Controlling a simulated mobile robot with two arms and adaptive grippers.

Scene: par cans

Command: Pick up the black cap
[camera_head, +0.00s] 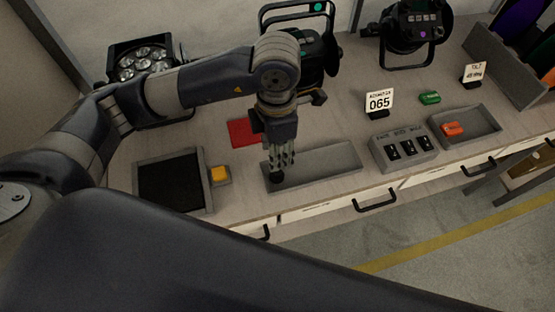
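The black cap (277,178) is a small dark round thing at the left end of a shallow grey tray (335,163). My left gripper (279,168) points down over that end of the tray, with its fingertips right at the cap. The fingers look close together, but the view is too small to tell whether they are shut on the cap or only around it. The fingers partly hide the cap. My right gripper is not in view.
A switch box (405,148), a 065 card (379,103) and a tray with an orange item (452,129) are right. Stage lamps (141,62) stand behind.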

